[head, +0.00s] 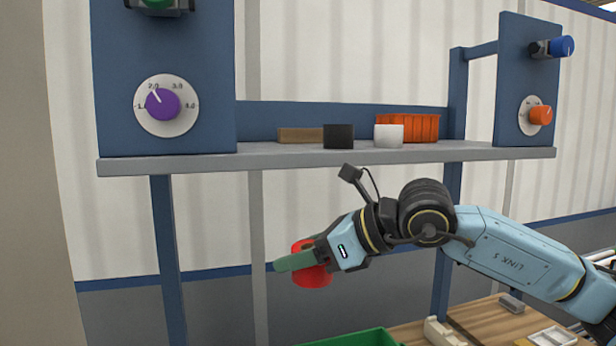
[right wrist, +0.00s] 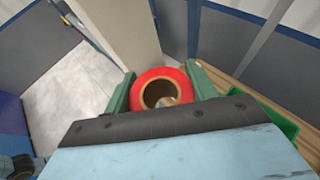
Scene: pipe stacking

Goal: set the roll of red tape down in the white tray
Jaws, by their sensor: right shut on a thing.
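The roll of red tape (head: 311,276) is between the green fingers of my right gripper (head: 284,264). The gripper is shut on it and holds it in the air below the shelf. In the right wrist view, the roll (right wrist: 163,73) shows its round opening toward the camera, with a finger on each side. A shallow white tray (head: 553,337) shows in part at the lower right of the head view, cut by the bottom edge. The roll is well to the left of this tray and apart from it. My left gripper is not in view.
A wooden worktop (head: 478,318) lies at the lower right, with a green bin (head: 352,340) at its left and a cream block (head: 440,332) on it.

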